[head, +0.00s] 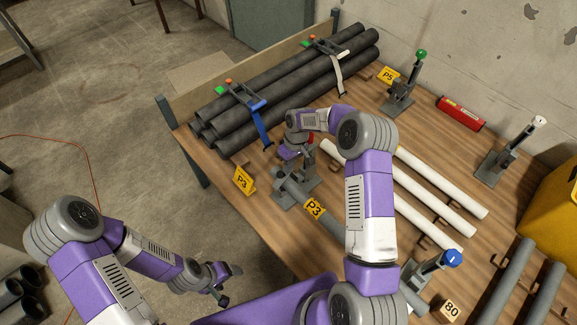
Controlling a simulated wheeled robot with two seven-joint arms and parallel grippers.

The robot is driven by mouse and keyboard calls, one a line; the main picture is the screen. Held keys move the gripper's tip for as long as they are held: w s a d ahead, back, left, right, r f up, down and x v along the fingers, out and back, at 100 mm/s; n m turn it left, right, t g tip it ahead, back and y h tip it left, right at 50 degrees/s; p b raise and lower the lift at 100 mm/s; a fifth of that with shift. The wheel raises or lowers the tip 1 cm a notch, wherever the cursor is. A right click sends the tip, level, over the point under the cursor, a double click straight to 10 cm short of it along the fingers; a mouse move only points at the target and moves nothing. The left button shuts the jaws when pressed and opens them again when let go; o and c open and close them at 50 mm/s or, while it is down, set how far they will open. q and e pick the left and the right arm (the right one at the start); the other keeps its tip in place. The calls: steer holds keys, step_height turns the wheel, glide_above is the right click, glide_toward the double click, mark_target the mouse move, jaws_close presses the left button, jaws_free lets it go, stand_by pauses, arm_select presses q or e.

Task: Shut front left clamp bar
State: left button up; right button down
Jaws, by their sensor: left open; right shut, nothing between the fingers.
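The front left clamp (306,176) stands on the wooden table near its left edge. It has a grey base and a reddish knob (311,138), partly hidden by my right arm. A grey pipe (328,227) with a yellow P3 tag runs from the clamp toward the lower right. Whether the bar presses on the pipe is hard to tell. My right gripper (288,153) is shut and empty, close to the clamp's upper left side; contact cannot be told. My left gripper (224,282) is open and empty, off the table's front side, low in the picture.
A strapped stack of dark pipes (290,90) lies at the back left. Other clamps have green (421,54), white (540,121) and blue (453,257) knobs. White pipes (440,195) lie mid-table. A yellow P3 sign (243,181) stands left of the clamp.

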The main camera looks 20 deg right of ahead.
mark_target(283, 174)
steer(key=r, duration=0.1)
steer(key=a+r+p, duration=0.2)
steer(key=shift+s+a+r, duration=0.1)
steer(key=shift+s+r, duration=0.3)
arm_select(q)
step_height(283, 174, up, 3)
steer(key=shift+s+r+p, duration=0.1)
steer(key=shift+p, duration=0.4)
arm_select(e)
steer(key=w+d+r, duration=0.2)
steer(key=d+r, duration=0.3)
steer(key=r, duration=0.2)
steer(key=shift+w+d+r, duration=0.15)
steer(key=shift+d, duration=0.25)
